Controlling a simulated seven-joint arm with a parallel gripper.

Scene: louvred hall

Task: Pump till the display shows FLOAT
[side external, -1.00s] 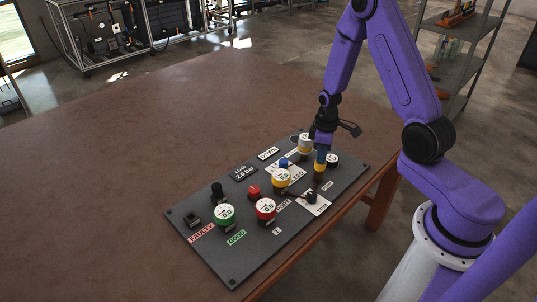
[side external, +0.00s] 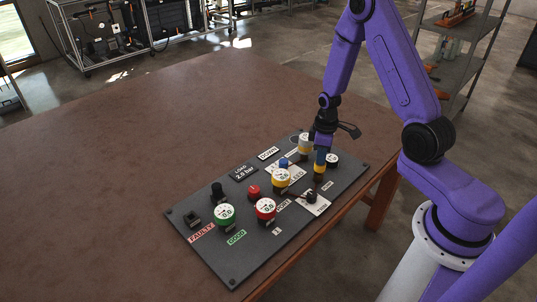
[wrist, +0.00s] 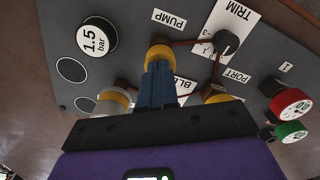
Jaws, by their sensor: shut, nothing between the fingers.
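The dark panel (side external: 205,250) lies on the table and carries the gauges and controls. A small display (side external: 268,154) at its far edge appears to read DOWN. A sign beside it (side external: 244,172) reads LOAD 2.0 bar. The yellow-topped pump button (wrist: 158,52) stands by the PUMP label (wrist: 169,20) in the wrist view. My gripper (side external: 319,162) is shut and empty, with its blue fingers pointing down over the pump button. The fingertips are at its top; whether they press it I cannot tell. The fingers hide part of a label.
A black-sided gauge (wrist: 97,38) reads 1.5 bar beside the pump. A TRIM knob (wrist: 227,43) is on the other side. Red (side external: 265,207), green (side external: 224,213) and yellow (side external: 281,178) gauges stand nearby. The brown table (side external: 130,130) is clear to the left.

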